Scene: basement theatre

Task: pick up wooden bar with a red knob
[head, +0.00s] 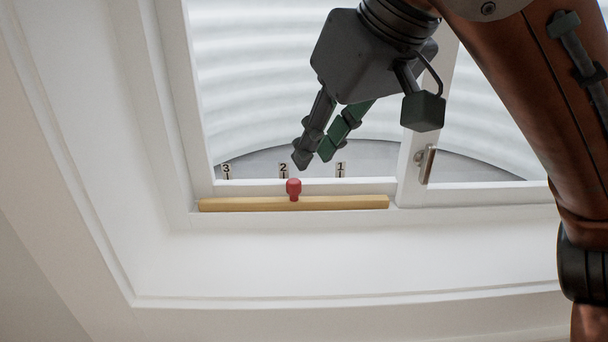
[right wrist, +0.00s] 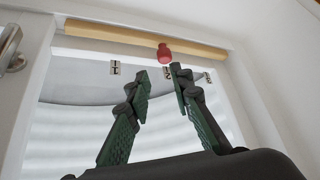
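The wooden bar (head: 345,202) is a light yellow-brown strip lying along the bottom of the white window frame in the head view. Its red knob (head: 294,187) stands up near the bar's middle. My right gripper (head: 313,160) is above the knob in the head view, its fingers pointing down toward it and apart from it. In the right wrist view the gripper (right wrist: 160,72) has a gap between its fingertips, with the red knob (right wrist: 164,54) just beyond them and the bar (right wrist: 110,36) behind. Nothing is between the fingers. My left gripper is not seen.
The white window frame (head: 405,180) surrounds the bar, with a metal handle (head: 427,164) to the right. Small number labels 3, 2 and 1 (head: 340,169) show behind the bar. The white sill (head: 300,255) in front of the bar is clear.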

